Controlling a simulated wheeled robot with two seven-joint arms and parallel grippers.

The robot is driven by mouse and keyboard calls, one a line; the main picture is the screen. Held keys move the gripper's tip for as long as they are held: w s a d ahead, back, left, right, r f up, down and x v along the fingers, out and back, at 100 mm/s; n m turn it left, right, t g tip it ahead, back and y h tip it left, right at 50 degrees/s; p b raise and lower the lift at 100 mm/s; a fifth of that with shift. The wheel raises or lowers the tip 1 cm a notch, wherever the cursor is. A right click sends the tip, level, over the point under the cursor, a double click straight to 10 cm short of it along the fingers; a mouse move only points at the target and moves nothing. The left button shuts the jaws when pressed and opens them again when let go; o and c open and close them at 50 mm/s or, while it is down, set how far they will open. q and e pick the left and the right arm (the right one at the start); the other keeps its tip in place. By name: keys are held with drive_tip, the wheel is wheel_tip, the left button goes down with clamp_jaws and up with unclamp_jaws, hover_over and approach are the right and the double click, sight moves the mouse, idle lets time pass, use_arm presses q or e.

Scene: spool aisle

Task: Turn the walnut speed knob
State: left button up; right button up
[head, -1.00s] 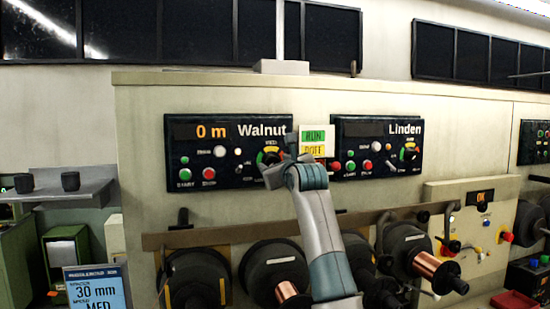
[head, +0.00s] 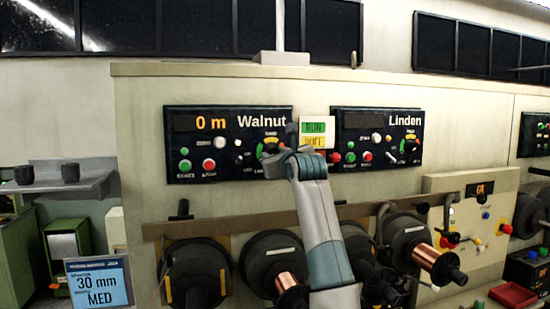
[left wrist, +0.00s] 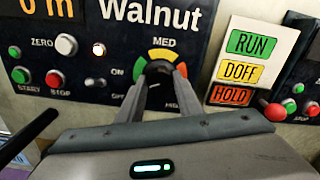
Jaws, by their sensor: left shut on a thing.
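The Walnut panel (head: 185,140) is black, with an orange "0 m" readout. Its speed dial, with green, yellow and red arcs and a "MED" mark above, shows in the left wrist view (left wrist: 163,53). The small dark speed knob (left wrist: 158,71) sits at the dial's centre, mostly hidden between my fingers. My left gripper (head: 271,154) is at this dial, and in the left wrist view its two fingers (left wrist: 158,78) are shut on the knob from both sides. The knob's pointer direction is hard to make out. My right gripper is not in view.
A RUN/DOFF/HOLD sign (left wrist: 247,68) is just right of the dial. The Linden panel (head: 375,125) is farther right. START and STOP buttons (left wrist: 54,80) are left of the dial. Several spools (head: 195,272) stick out below. A "30 mm MED" sign (head: 98,284) stands lower left.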

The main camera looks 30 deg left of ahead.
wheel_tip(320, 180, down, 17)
drive_tip(key=b, duration=1.7)
use_arm(q)
drive_tip(key=shift+m+b, duration=1)
drive_tip(key=shift+m, duration=10.8)
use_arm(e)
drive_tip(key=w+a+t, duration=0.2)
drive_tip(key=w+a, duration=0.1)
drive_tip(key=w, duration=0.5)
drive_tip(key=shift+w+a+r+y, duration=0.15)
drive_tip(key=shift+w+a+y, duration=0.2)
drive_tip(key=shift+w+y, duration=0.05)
use_arm(q)
drive_tip(key=o, duration=1)
drive_tip(key=shift+o, duration=0.2)
drive_tip(key=shift+s+d, duration=0.1)
drive_tip(key=shift+d, duration=0.05)
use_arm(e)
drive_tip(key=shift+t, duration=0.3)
